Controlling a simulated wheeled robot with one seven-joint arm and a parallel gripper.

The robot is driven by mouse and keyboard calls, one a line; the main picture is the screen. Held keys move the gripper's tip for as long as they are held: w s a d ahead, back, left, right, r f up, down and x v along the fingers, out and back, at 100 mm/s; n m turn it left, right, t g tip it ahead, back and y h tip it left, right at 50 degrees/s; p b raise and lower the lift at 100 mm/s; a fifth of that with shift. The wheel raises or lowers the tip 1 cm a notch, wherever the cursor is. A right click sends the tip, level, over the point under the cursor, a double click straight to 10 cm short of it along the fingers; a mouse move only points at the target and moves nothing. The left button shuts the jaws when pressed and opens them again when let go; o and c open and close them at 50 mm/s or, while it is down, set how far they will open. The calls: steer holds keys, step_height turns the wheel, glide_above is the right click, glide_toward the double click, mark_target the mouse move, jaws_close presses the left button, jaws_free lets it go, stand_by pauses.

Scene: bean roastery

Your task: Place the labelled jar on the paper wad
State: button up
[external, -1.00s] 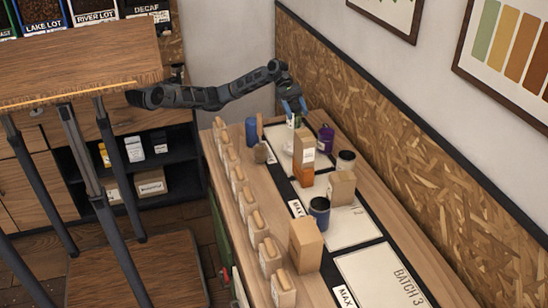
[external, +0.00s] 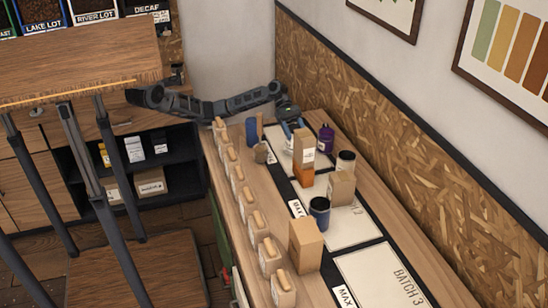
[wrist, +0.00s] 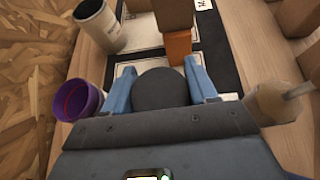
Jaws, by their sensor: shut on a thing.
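My gripper (external: 292,128) is low over the far end of the counter, its blue fingers pointing down. In the wrist view my gripper (wrist: 160,72) has its fingers on both sides of a round, dark-topped thing, which I take to be the labelled jar (wrist: 160,90). Only its dark top shows there; its sides and label are hidden.
An orange block (wrist: 178,47) under a brown box stands just beyond the held thing. A purple container (wrist: 77,100) stands at left, a pale cup (wrist: 97,27) farther off. Paper bags (external: 248,218) line the counter's left edge.

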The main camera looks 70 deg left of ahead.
steer(key=shift+f, duration=0.2)
steer(key=o, duration=1.2)
steer(key=shift+r, duration=0.1)
steer(key=shift+r, duration=0.15)
steer(key=b+v, duration=0.1)
steer(key=v, duration=1.1)
